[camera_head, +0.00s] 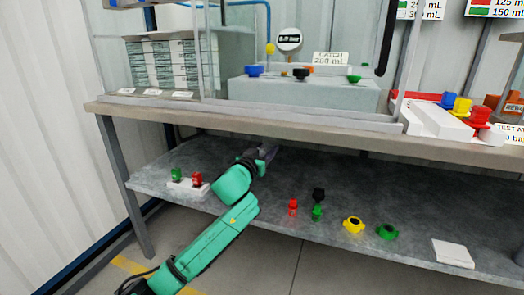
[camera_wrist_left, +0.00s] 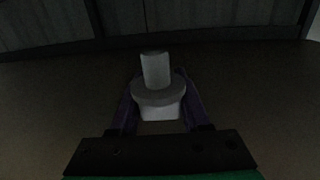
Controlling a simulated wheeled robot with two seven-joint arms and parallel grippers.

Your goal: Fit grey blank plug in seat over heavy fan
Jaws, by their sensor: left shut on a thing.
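The grey blank plug (camera_wrist_left: 157,92) is between the fingers of my left gripper (camera_wrist_left: 160,108), with a narrow stem up, a wide round flange and a paler lower part. In the head view my left gripper (camera_head: 269,153) reaches in over the lower shelf, close under the front edge of the upper bench. The plug cannot be made out in the head view. I cannot make out the heavy fan or the seat over it in either view. My right gripper is not in view.
The lower shelf (camera_head: 330,180) holds a small white stand (camera_head: 188,187) with green and red parts, several loose coloured parts, and a white plate (camera_head: 453,253). The upper bench edge (camera_head: 300,137) overhangs my gripper. A grey-green block (camera_head: 300,93) with coloured knobs stands on the bench.

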